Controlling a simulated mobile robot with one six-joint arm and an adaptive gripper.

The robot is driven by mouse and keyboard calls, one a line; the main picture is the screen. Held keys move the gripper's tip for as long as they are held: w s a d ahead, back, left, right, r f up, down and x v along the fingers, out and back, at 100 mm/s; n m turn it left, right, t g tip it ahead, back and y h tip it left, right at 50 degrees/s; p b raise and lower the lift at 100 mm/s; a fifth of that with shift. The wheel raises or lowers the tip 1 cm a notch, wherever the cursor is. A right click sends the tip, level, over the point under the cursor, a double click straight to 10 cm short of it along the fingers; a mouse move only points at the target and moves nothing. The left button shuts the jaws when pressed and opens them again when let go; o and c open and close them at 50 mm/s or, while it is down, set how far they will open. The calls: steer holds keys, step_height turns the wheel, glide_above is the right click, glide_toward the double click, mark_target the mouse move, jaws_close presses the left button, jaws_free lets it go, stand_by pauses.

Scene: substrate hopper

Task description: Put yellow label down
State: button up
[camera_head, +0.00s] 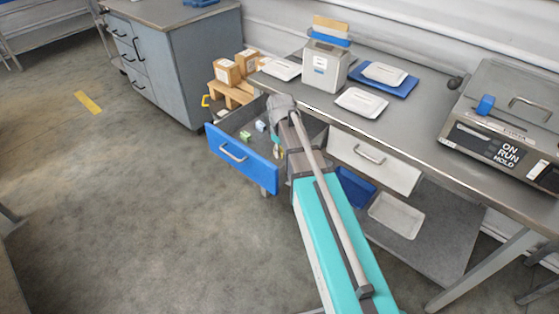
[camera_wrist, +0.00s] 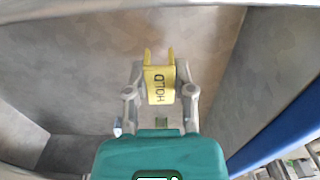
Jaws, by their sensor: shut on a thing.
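My gripper (camera_wrist: 160,92) is shut on the yellow label (camera_wrist: 160,84), which has dark lettering that seems to read HOLD and two prongs at its far end. The drawer has a blue front (camera_head: 242,158) and a grey inside. In the wrist view grey drawer floor and walls lie around the label; I cannot tell whether the label touches the floor.
A green block (camera_head: 245,135) and a pale blue block (camera_head: 260,126) lie in the drawer. The bench (camera_head: 430,120) carries white trays (camera_head: 361,102), a grey bin (camera_head: 325,68) and a machine (camera_head: 510,125) marked ON RUN HOLD. Cartons (camera_head: 227,72) stand on a wooden stand behind the drawer.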

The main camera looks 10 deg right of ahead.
mark_target(281, 163)
steer(key=shift+f+b, duration=1.9)
steer(key=shift+f, duration=0.1)
steer(key=o, duration=0.7)
steer(key=shift+o, duration=0.2)
step_height(281, 163, up, 12)
steer(key=p, duration=1.2)
steer(key=shift+s, duration=0.1)
steer(key=s+m, duration=0.7)
steer(key=s, duration=0.8)
steer(key=shift+a, duration=0.4)
